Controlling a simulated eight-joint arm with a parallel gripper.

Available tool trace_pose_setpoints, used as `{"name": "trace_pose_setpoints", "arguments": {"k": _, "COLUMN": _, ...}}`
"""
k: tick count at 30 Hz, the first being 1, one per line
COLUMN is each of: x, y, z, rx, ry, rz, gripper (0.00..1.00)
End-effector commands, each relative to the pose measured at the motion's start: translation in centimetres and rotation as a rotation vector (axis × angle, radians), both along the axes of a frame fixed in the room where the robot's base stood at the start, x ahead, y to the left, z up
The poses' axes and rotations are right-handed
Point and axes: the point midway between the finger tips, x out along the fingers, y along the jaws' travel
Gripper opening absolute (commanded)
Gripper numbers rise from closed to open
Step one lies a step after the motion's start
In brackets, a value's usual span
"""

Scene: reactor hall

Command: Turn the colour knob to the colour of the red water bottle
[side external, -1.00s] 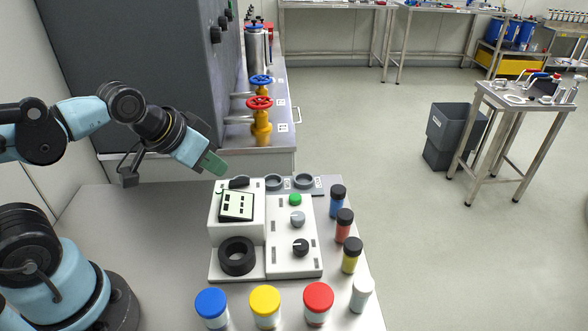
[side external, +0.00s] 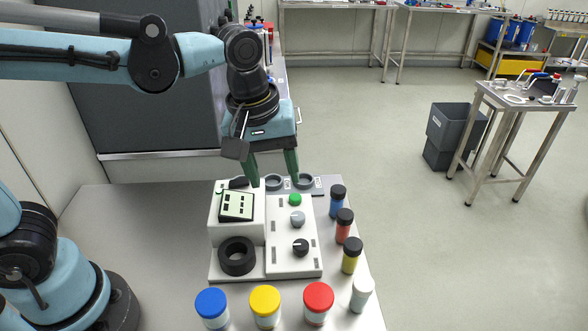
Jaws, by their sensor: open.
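A white control panel (side external: 283,265) stands on the grey table in the side external view. Its right part bears a green button (side external: 295,199), a grey knob (side external: 297,219) and a black knob (side external: 301,247) with a light pointer mark. I cannot tell which knob is the colour knob. A small bottle with a red body and black cap (side external: 343,230) stands right of the panel, between a blue one (side external: 337,203) and a yellow one (side external: 351,258). My gripper (side external: 273,179) is open and empty, fingers pointing down, above the panel's back edge.
A black ring (side external: 237,257) sits on the panel's left part.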

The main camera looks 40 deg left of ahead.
Motion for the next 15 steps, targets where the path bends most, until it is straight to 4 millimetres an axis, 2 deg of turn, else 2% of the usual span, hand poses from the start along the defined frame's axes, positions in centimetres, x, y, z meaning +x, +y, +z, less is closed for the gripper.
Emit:
{"name": "trace_pose_setpoints", "arguments": {"k": 1, "x": 0.3, "y": -1.5, "z": 0.0, "rx": -0.001, "ry": 0.04, "rz": 0.053, "gripper": 0.56}}
{"name": "trace_pose_setpoints", "arguments": {"k": 6, "x": 0.5, "y": -4.5, "z": -0.3, "rx": 0.017, "ry": 0.145, "rz": 0.233, "gripper": 0.56}}
{"name": "trace_pose_setpoints", "arguments": {"k": 10, "x": 0.4, "y": -5.6, "z": -0.4, "rx": 0.031, "ry": 0.177, "rz": 0.303, "gripper": 0.56}}
{"name": "trace_pose_setpoints", "arguments": {"k": 15, "x": 0.4, "y": -5.8, "z": -1.2, "rx": 0.034, "ry": 0.185, "rz": 0.322, "gripper": 0.56}}
